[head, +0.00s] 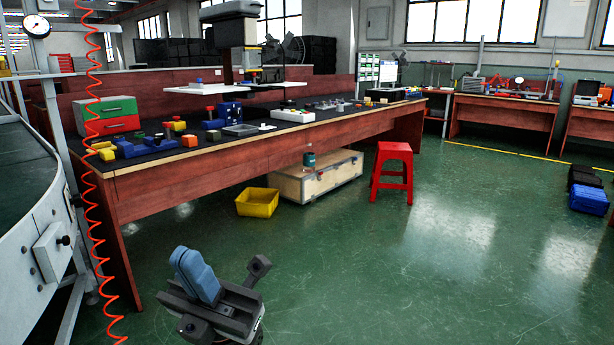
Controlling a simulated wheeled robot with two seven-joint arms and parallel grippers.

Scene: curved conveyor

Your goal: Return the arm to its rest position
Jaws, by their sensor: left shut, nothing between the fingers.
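My left gripper (212,298) shows at the bottom of the head view, left of centre. It is a dark grey assembly with a blue part on top, held over the open green floor. Its fingers are shut with nothing between them. It is apart from the workbench and the conveyor. My right gripper is out of view.
A curved conveyor (28,180) runs along the left edge, with a coiled red hose (93,185) hanging before it. A long workbench (150,190) holds several coloured parts. A yellow bin (257,203), wooden crate (315,180) and red stool (391,170) stand on the floor.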

